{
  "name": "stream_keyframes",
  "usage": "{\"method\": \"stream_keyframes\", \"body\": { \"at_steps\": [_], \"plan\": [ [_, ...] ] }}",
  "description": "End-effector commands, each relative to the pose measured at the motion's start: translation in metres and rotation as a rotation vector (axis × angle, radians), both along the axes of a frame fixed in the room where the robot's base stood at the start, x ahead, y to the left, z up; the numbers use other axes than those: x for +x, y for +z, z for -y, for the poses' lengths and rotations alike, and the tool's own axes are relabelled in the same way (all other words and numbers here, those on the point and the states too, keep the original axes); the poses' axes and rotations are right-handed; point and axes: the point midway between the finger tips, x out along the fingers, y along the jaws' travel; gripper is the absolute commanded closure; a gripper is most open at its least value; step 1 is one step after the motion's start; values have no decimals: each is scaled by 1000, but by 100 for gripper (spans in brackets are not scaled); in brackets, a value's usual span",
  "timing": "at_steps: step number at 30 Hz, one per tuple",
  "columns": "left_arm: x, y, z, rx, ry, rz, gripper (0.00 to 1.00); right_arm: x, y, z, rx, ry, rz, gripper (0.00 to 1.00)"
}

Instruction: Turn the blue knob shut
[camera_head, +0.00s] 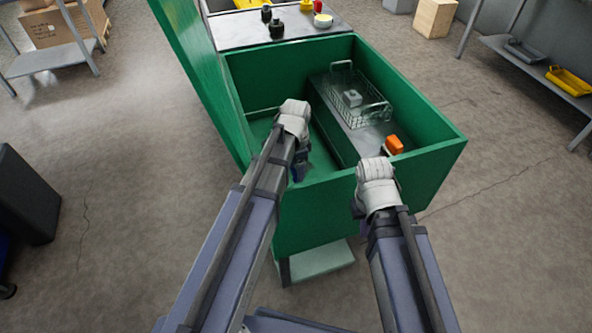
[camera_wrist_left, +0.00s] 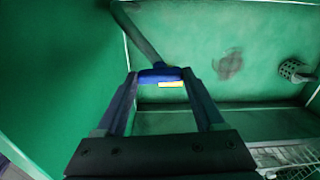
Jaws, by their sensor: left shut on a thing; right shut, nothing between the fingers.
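The blue knob (camera_wrist_left: 158,75) shows in the left wrist view, with a yellow mark on its lower right part. It sits at the lower end of a dark pipe that slants down from the upper left. My left gripper (camera_wrist_left: 162,80) is shut on the knob, one finger at each side. In the head view my left gripper (camera_head: 301,165) reaches into the green tub (camera_head: 435,160), and my arm hides the knob there. My right gripper (camera_head: 362,222) is shut and empty by the tub's front wall, partly hidden by its wrist.
A wire basket (camera_head: 375,112) with a grey block (camera_head: 352,98) stands inside the tub, with an orange object (camera_head: 394,145) nearby. The raised green lid (camera_head: 190,60) stands at the left. A bench top (camera_head: 235,30) with small items lies behind.

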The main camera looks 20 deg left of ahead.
Motion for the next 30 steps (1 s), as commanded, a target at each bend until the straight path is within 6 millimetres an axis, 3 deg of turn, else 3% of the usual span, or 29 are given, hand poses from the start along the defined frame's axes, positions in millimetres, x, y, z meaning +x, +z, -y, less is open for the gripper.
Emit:
{"method": "stream_keyframes", "body": {
  "at_steps": [23,24,30],
  "plan": [
    [0,0,0,1,-89,-1,86,0,0,0,0,0,0,100],
    [0,0,0,1,-89,-1,27,0,0,0,0,0,0,100],
    [0,0,0,0,-88,0,4,0,0,0,0,0,0,100]
  ]
}}
